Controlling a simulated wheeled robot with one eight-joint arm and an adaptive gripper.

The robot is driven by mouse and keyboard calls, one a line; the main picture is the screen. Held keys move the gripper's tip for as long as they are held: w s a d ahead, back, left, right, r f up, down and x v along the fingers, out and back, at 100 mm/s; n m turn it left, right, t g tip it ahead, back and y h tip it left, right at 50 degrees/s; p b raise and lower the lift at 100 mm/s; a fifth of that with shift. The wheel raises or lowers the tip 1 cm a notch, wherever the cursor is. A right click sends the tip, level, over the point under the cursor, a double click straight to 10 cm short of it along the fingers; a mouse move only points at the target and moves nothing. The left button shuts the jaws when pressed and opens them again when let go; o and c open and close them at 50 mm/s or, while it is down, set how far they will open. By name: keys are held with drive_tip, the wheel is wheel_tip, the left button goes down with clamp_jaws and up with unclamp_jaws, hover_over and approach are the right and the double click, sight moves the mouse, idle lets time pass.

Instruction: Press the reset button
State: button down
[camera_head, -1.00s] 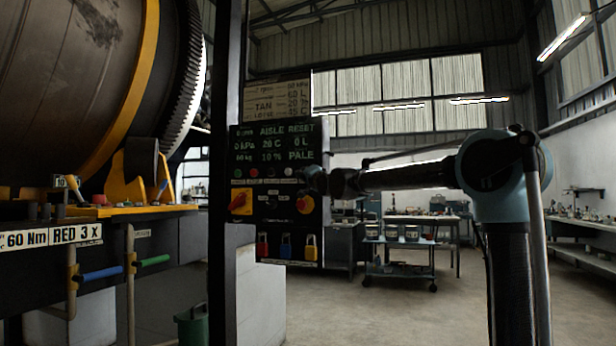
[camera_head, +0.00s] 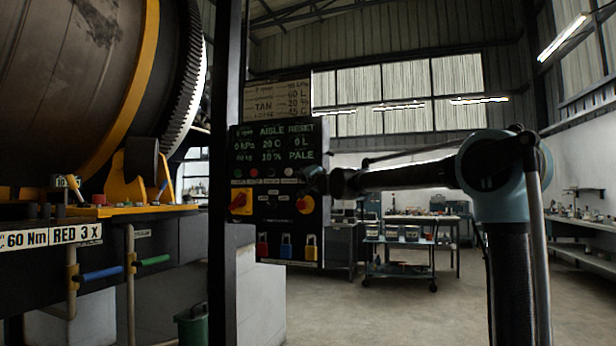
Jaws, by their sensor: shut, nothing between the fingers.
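The dark control panel (camera_head: 250,215) hangs on a black post left of centre. Its upper part is a display with green text (camera_head: 273,143), including the word RESET. Below is a row of small buttons; a pale one (camera_head: 289,172) sits at the right of the row, and a red one (camera_head: 254,173) further left. I cannot read which is the reset button. My gripper (camera_head: 310,180) is at the panel's right side, just right of the pale button, shut and empty. Whether it touches the panel cannot be told. It may hide part of the button row.
Two red-and-yellow rotary switches, left (camera_head: 241,201) and right (camera_head: 305,204), sit below the buttons. Several padlocks (camera_head: 286,246) hang along the panel's bottom. The black post (camera_head: 224,180) stands close left. A big drum (camera_head: 70,80) fills the upper left.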

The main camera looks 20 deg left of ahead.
drive_tip(key=shift+w+r, duration=0.1)
drive_tip(key=shift+w, duration=0.65)
idle(1.2)
drive_tip(key=shift+s, duration=0.15)
drive_tip(key=shift+s+a, duration=0.1)
drive_tip(key=shift+s, duration=0.65)
drive_tip(key=shift+s+a, duration=0.15)
drive_tip(key=shift+s, duration=2.35)
